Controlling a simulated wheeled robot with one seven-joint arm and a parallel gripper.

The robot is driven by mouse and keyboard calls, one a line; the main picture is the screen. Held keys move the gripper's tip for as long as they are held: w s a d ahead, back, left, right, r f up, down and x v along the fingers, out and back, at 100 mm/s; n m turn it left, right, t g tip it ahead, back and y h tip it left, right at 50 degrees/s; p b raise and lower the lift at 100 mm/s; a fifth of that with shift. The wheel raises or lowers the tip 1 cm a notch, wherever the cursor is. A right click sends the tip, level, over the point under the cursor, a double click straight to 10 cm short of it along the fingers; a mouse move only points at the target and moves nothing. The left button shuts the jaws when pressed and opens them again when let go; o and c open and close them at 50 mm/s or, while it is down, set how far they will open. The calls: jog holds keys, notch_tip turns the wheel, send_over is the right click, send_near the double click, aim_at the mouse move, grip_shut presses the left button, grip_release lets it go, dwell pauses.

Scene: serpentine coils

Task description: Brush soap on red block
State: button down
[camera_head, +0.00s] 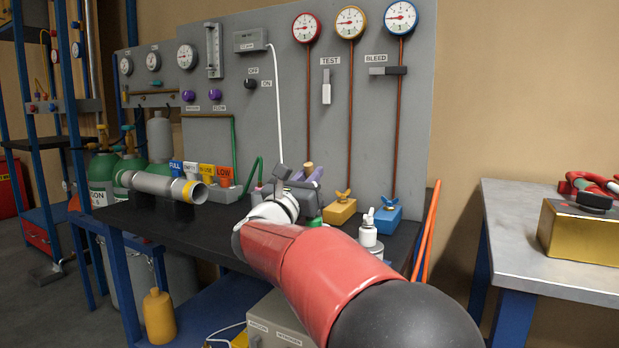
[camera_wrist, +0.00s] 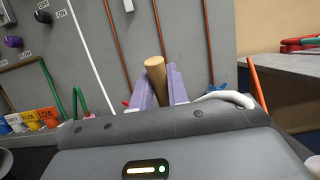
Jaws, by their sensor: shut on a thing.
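My gripper (camera_head: 308,178) is over the dark bench in the middle of the head view. Its purple fingers (camera_wrist: 160,85) are shut on an upright wooden handle, which I take to be the brush (camera_wrist: 155,72). The handle's top also shows in the head view (camera_head: 308,167); its lower end and any bristles are hidden. A yellow block (camera_head: 341,212) and a blue block (camera_head: 387,222), each with a valve, stand right of my gripper. I cannot make out a red block; my arm covers part of the bench. A small white pot (camera_head: 368,234) stands at the front right; its contents are hidden.
A grey panel (camera_head: 270,100) with gauges and copper pipes rises behind the bench (camera_head: 200,228). A grey cylinder (camera_head: 160,186) and coloured tags (camera_head: 207,173) are left. Orange rods (camera_head: 428,230) lean at the right end. A metal table (camera_head: 510,235) is farther right.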

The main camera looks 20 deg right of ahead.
dwell(0.5)
jog(key=shift+r+p, duration=0.95)
jog(key=shift+r, duration=2.55)
